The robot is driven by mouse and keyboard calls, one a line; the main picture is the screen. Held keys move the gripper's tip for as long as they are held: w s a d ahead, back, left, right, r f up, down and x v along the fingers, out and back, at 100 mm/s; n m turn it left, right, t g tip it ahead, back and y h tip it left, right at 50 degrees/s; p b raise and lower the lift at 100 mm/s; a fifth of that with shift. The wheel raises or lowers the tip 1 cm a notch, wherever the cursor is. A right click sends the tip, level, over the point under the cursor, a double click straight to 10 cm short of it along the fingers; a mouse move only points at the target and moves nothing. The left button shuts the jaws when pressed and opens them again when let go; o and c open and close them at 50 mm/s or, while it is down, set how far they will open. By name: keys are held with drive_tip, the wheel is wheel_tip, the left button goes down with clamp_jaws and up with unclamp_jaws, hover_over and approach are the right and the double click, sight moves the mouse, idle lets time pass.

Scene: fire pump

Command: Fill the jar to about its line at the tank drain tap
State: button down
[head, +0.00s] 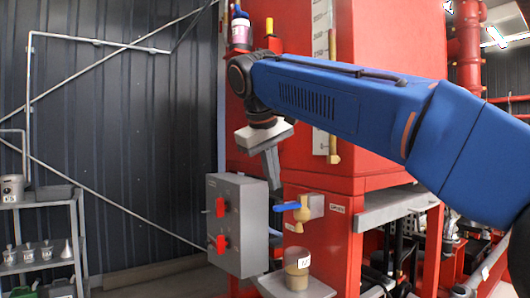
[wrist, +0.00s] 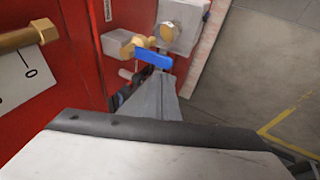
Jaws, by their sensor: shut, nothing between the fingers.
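The drain tap (head: 312,207) is brass, on the front of the red tank, with a blue lever (head: 287,207) pointing left. In the wrist view the blue lever (wrist: 153,59) lies just beyond my fingertips. My gripper (head: 278,194) is shut and empty, pointing down beside the lever's left end; whether it touches the lever I cannot tell. The jar (head: 297,270) stands upright below the tap on a grey shelf (head: 268,284). It is clear, has a white label and holds brownish liquid in its lower part. No stream shows between tap and jar.
A grey control box (head: 237,226) with two red switches stands close left of the tap. A level scale (head: 322,70) runs up the tank. A purple-and-white bottle (head: 240,30) stands on a red ledge. A shelf rack (head: 42,235) with containers is at far left.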

drive_tip(key=d+v, duration=0.1)
drive_tip(key=v, duration=0.7)
drive_tip(key=shift+w+d+r, duration=0.25)
drive_tip(key=shift+w+r, duration=0.05)
drive_tip(key=shift+w, duration=0.05)
idle(0.5)
drive_tip(key=s+d+f+m+y, duration=0.1)
drive_tip(key=s+d+f, duration=0.2)
drive_tip(key=d+f, duration=0.55)
drive_tip(key=s+d+f+m, duration=0.1)
drive_tip(key=s+d+f, duration=0.2)
drive_tip(key=d+f, duration=0.55)
drive_tip(key=s+d+f+m, duration=0.1)
drive_tip(key=s+d+f, duration=0.2)
drive_tip(key=s+f, duration=0.3)
drive_tip(key=s+d+f+m, duration=0.2)
drive_tip(key=s+d+f, duration=0.2)
drive_tip(key=f, duration=1)
drive_tip(key=s+d+f+m+y, duration=0.1)
drive_tip(key=s+d+f+m, duration=0.1)
drive_tip(key=s+f, duration=0.6)
wheel_tip(320, 180, down, 3)
drive_tip(key=shift+s+d+f, duration=0.1)
drive_tip(key=shift+s+d, duration=0.25)
drive_tip(key=shift+d, duration=0.35)
drive_tip(key=shift+a, duration=0.1)
